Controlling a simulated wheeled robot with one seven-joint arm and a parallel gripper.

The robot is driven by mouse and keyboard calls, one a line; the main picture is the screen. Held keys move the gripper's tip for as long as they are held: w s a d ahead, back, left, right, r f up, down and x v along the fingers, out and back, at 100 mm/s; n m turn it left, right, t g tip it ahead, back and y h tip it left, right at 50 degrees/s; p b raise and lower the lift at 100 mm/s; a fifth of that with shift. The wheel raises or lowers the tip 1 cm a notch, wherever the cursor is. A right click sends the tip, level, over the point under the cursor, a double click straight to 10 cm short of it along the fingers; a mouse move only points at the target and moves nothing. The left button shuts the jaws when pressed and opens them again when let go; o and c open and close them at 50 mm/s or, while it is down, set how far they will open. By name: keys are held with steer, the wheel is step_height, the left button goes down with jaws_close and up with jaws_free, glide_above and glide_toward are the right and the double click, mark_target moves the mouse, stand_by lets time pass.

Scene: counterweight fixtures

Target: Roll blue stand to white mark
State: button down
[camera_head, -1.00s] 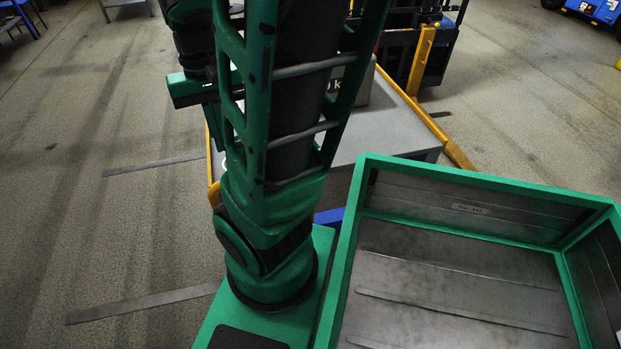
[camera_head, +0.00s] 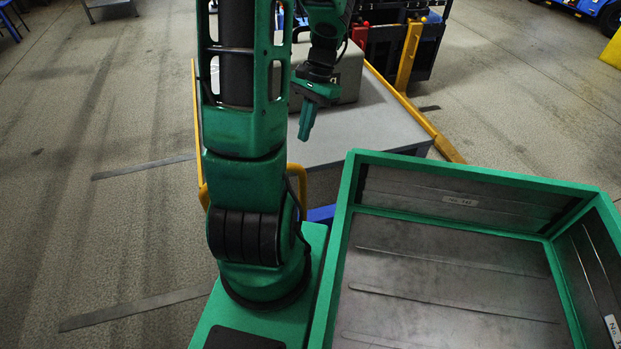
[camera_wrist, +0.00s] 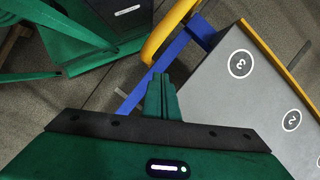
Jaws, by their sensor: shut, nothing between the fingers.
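The blue stand shows a grey top (camera_head: 385,125) with yellow side rails in the head view; part of its blue frame shows low down beside my base. In the wrist view its grey top (camera_wrist: 225,95) carries white circled numbers, with a yellow handle (camera_wrist: 165,32) and blue frame bars (camera_wrist: 178,48) at its near end. My gripper (camera_head: 306,135) is shut and empty, pointing down over the stand's near end in the head view. In the wrist view its fingers (camera_wrist: 161,85) are just short of the yellow handle; contact cannot be told. I cannot make out a white mark on the floor.
A grey weight block (camera_head: 350,72) sits on the stand's far part. A dark machine with a yellow post (camera_head: 408,55) stands behind it. My green-rimmed tray is at right. Dark strips (camera_head: 145,168) lie on the open floor at left.

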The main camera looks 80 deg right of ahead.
steer(key=s+d+f+m+t, duration=0.15)
steer(key=s+f+m, duration=0.25)
steer(key=s, duration=0.5)
steer(key=w+a+f, duration=0.5)
steer(key=f, duration=0.5)
steer(key=shift+w, duration=0.2)
steer(key=shift+f, duration=0.1)
